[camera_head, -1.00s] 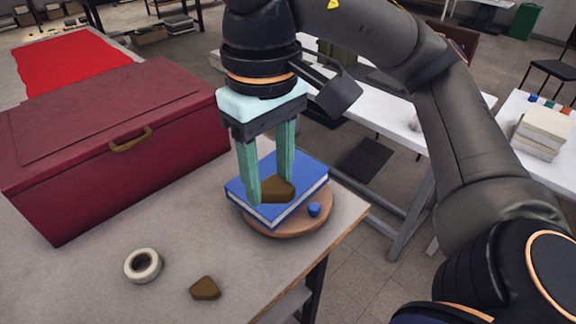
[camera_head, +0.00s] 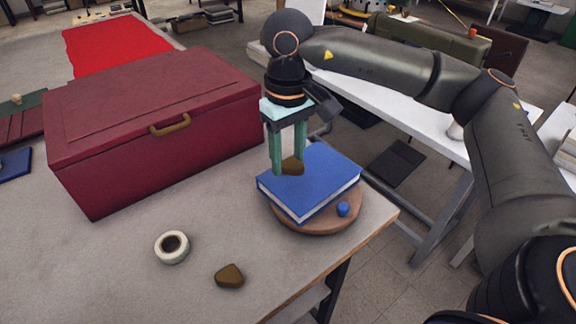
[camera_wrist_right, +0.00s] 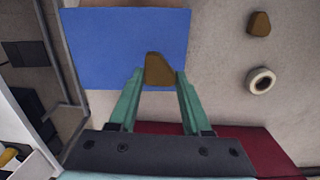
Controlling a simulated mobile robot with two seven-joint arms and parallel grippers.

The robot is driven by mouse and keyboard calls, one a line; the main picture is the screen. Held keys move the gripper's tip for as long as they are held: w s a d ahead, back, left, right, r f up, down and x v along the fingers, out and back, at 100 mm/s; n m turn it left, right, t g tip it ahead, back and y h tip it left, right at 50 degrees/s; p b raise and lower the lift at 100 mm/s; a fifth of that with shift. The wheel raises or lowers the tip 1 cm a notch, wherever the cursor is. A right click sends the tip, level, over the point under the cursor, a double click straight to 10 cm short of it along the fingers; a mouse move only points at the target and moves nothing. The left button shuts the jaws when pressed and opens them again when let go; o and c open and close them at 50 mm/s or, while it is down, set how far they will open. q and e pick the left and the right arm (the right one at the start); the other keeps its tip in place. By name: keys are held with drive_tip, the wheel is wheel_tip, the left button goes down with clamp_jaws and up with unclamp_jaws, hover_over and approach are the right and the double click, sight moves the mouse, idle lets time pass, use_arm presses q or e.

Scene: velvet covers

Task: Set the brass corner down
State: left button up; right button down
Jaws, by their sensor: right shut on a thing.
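My right gripper (camera_head: 289,168) is shut on a brown brass corner (camera_head: 292,166). It holds the corner over the far-left part of a blue book (camera_head: 325,185). In the right wrist view the corner (camera_wrist_right: 158,70) sits between the green fingertips and overlaps the book's edge (camera_wrist_right: 110,50). I cannot tell whether it touches the book. A second brass corner (camera_head: 229,276) lies loose on the table near the front; it also shows in the right wrist view (camera_wrist_right: 259,24). My left gripper is not in view.
The book lies on a round wooden turntable (camera_head: 312,228) with a blue knob (camera_head: 343,209), near the table's right edge. A large dark red chest (camera_head: 160,130) stands behind to the left. A tape roll (camera_head: 172,247) lies in front. The table between is bare.

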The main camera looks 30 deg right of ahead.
sight(288, 161)
drive_tip(key=shift+w+f, duration=0.1)
drive_tip(key=shift+f, duration=1.55)
drive_tip(key=shift+f, duration=0.15)
drive_tip(key=shift+c, duration=1.8)
unclamp_jaws()
wheel_tip(288, 161, up, 12)
drive_tip(key=shift+r, duration=0.2)
